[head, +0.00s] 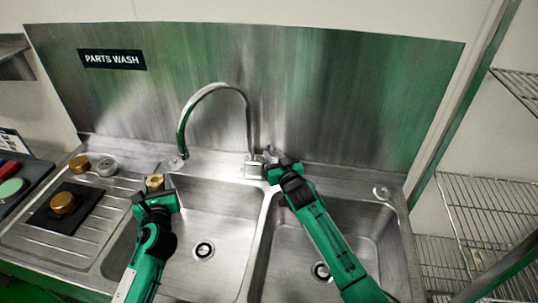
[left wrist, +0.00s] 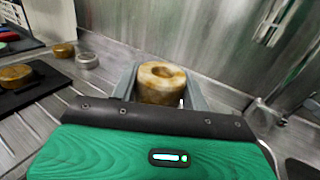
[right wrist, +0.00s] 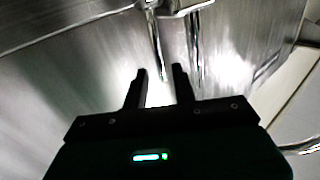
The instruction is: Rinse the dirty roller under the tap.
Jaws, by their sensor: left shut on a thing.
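The dirty roller (head: 155,182), a short cylinder with a hole and yellow-brown stains, is between the fingers of my left gripper (head: 156,194). In the left wrist view the roller (left wrist: 160,82) stands upright, gripped from both sides. It is at the left edge of the left basin, just below and left of the curved tap's (head: 216,87) spout end. No water stream is visible. My right gripper (head: 272,164) is beside the tap's base at the back. In the right wrist view its fingers (right wrist: 159,82) are apart with nothing clearly held; metal tap parts (right wrist: 157,45) lie beyond them.
The left basin (head: 215,225) is empty; my right arm crosses the right basin (head: 365,215). On the ribbed drainboard are a black mat (head: 45,217) with a brass-coloured piece (head: 63,203), another brass piece (head: 79,164) and a grey ring (head: 106,167). Wire shelves (head: 480,205) stand right.

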